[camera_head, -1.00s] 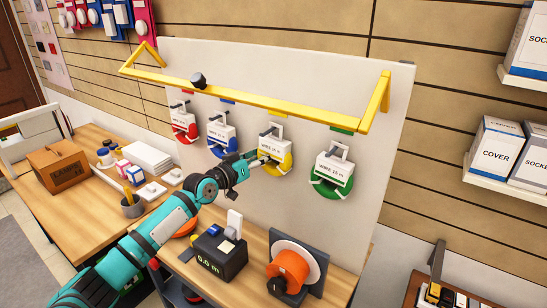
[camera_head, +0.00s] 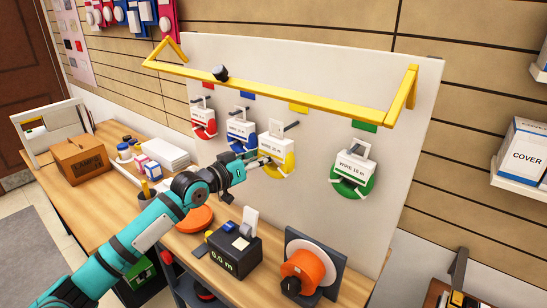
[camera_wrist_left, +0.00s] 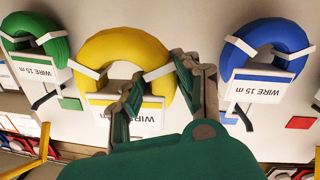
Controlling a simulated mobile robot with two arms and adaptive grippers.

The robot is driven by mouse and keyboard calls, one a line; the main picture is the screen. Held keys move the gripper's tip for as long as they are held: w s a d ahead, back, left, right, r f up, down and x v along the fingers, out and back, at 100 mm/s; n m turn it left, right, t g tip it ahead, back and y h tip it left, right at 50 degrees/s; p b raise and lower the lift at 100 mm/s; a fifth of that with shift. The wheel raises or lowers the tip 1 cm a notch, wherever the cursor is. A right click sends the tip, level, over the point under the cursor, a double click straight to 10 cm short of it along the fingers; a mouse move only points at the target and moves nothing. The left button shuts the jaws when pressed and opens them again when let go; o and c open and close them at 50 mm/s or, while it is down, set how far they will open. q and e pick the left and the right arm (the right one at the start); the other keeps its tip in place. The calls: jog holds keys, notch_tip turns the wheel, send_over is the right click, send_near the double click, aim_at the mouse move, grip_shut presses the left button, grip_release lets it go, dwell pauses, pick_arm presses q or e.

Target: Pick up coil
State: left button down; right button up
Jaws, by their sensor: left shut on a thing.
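The yellow wire coil (camera_head: 289,163), with a white label marked WIRE 15 m, is at the pegboard-like white panel (camera_head: 330,75). My left gripper (camera_head: 259,163) is shut on the left side of this coil in the head view. The left wrist view shows the yellow coil (camera_wrist_left: 120,45) upside down, with my left gripper's fingers (camera_wrist_left: 160,76) on either side of its ring. The coil sits apart from its dark peg (camera_head: 291,126), which shows bare above it. My right gripper is not in view.
Red (camera_head: 204,130), blue (camera_head: 242,145) and green (camera_head: 350,188) coils hang on both sides. A yellow bar (camera_head: 290,97) juts out above. Below, a black meter box (camera_head: 232,262) and an orange reel (camera_head: 303,268) stand on the wooden bench.

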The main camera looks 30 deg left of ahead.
pick_arm(q)
jog(key=b+v, duration=0.3)
jog(key=v, duration=0.7)
jog(key=shift+s+f, duration=0.35)
jog(key=shift+s, duration=0.1)
jog(key=shift+a, duration=0.15)
